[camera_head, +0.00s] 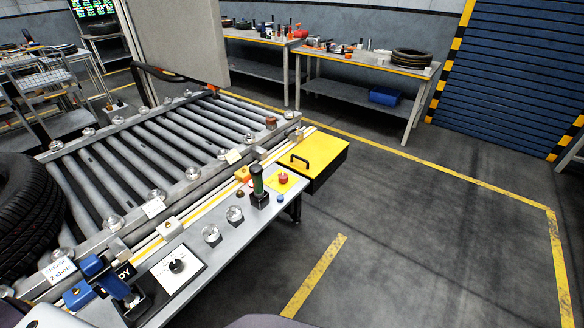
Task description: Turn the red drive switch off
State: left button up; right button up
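A red round knob (283,177) sits on a yellow plate at the far end of the grey control panel (205,258); it is the reddest control there, but I cannot tell whether it is on or off. A black rotary knob (177,266) sits on a white plate at the panel's near end, its label too small to read. Neither of my grippers shows in the head view, and nothing touches the red knob.
A roller conveyor (140,150) runs along the panel, with a tyre (28,215) at the left. A yellow box (318,160) with a black handle lies beyond the red knob. Blue-handled parts (92,265) stand at the lower left. The floor to the right is clear.

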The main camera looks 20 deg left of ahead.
aim_at(283, 178)
jog(key=i+l, duration=0.25)
jog(key=i, duration=0.15)
jog(key=i+l, duration=0.3)
jog(key=i, duration=0.05)
